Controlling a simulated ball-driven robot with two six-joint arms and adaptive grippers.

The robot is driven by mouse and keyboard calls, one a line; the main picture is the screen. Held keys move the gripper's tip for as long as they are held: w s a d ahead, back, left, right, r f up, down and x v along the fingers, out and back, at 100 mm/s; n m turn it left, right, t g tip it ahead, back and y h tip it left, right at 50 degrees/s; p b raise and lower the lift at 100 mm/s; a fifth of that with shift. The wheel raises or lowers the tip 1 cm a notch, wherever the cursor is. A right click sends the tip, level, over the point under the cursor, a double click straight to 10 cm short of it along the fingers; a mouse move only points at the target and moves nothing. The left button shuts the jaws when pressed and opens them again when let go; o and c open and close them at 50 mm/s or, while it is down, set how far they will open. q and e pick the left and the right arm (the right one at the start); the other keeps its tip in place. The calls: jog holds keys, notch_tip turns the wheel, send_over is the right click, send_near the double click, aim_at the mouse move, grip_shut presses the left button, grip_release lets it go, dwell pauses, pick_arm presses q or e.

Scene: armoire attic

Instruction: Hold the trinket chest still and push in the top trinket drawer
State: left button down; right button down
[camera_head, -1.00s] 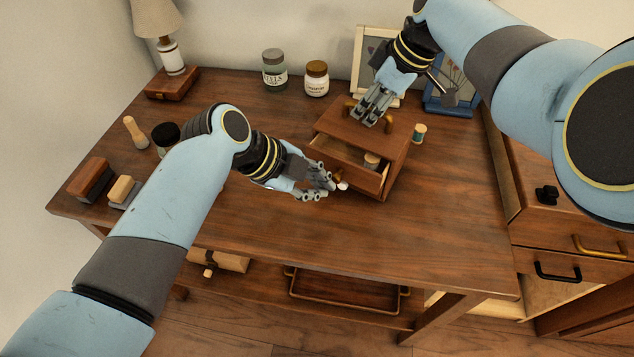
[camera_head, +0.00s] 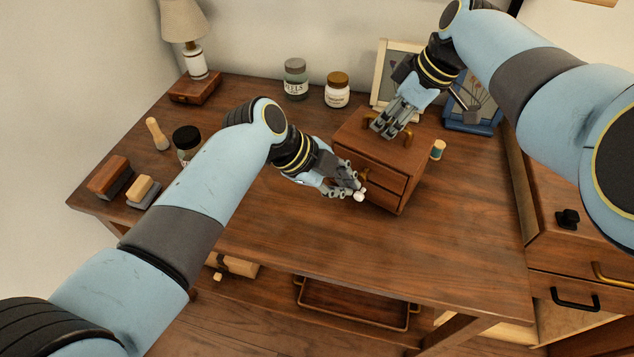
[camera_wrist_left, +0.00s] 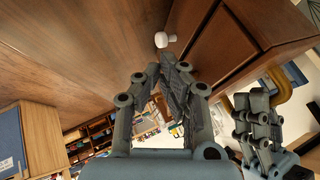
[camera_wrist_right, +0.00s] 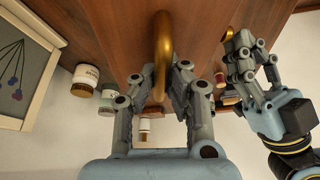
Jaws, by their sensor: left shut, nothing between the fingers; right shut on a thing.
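The wooden trinket chest (camera_head: 402,160) stands on the table, its top drawer (camera_head: 387,176) looking flush with the front above the lower drawer (camera_head: 378,192). My right gripper (camera_head: 383,132) is shut on a brass handle on the chest's top; the handle (camera_wrist_right: 162,50) runs between its fingers in the right wrist view. My left gripper (camera_head: 357,190) is shut and empty, at the left part of the chest's front, hiding some of it. In the left wrist view its fingertips (camera_wrist_left: 165,72) are close to the chest front; I cannot tell whether they touch. A white knob (camera_wrist_left: 165,40) shows beyond them.
A teal spool (camera_head: 438,150) stands right of the chest. Two jars (camera_head: 337,92) and picture frames (camera_head: 472,110) stand behind. Brushes (camera_head: 110,178), a dark-lidded jar (camera_head: 187,140) and a lamp (camera_head: 186,50) are at left. The front right tabletop is clear.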

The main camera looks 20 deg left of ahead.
jog(key=shift+s, duration=0.1)
jog(key=c, duration=1.4)
grip_release()
pick_arm(q)
jog(key=s+f+v, duration=0.1)
jog(key=s+v, duration=0.1)
jog(key=v, duration=0.9)
jog(key=shift+s+a, duration=0.2)
jog(key=shift+a, duration=0.05)
pick_arm(e)
jog(key=shift+r, duration=0.1)
jog(key=v, duration=1)
jog(key=shift+d+r, duration=0.2)
jog(key=shift+r, duration=0.2)
jog(key=shift+s+d+r, duration=0.1)
jog(key=shift+d+r, duration=0.1)
jog(key=shift+r, duration=0.15)
